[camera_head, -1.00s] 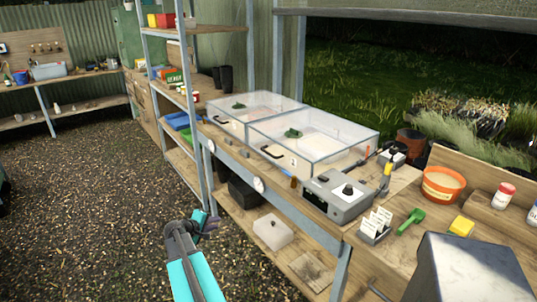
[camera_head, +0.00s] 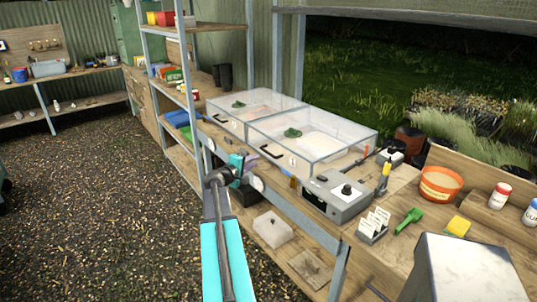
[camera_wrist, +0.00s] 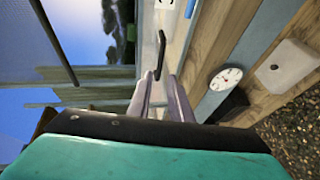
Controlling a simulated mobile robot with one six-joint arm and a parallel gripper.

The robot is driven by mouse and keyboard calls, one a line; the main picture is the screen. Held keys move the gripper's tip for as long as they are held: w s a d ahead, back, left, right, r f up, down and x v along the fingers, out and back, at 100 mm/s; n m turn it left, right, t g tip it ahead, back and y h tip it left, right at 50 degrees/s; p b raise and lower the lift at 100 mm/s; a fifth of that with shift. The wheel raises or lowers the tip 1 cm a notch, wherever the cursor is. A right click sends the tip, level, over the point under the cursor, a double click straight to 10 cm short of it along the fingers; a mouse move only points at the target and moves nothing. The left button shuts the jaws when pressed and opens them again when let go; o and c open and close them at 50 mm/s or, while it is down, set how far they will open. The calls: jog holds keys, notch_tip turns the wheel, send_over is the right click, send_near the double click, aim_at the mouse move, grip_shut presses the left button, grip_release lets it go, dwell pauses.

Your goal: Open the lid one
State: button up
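Two clear lidded boxes stand side by side on the bench, a left one (camera_head: 226,116) and a right one (camera_head: 330,150). Both lids look shut. Each has a dark front handle, one on the left box (camera_head: 221,119) and one on the right box (camera_head: 270,152). Small number labels sit beside the handles, too small to read surely. My gripper (camera_head: 239,162) is in front of the bench, near the front edge. In the wrist view my gripper (camera_wrist: 161,78) is open and empty, with a black handle (camera_wrist: 161,50) just beyond its fingertips. I cannot tell which box it belongs to.
A round dial (camera_wrist: 226,78) sits on the bench's front edge beside the fingers. A grey control box (camera_head: 337,197) stands right of the boxes, with an orange pot (camera_head: 441,184) farther right. A blue-grey shelf post (camera_head: 192,110) rises at the left. The gravel floor is clear.

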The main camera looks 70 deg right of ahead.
aim_at(268, 153)
jog(key=shift+d, duration=0.1)
jog(key=shift+p+x, duration=1.85)
jog(key=shift+x, duration=4)
jog(key=shift+p+x, duration=0.3)
jog(key=shift+x, duration=0.65)
jog(key=shift+f, duration=0.1)
grip_shut()
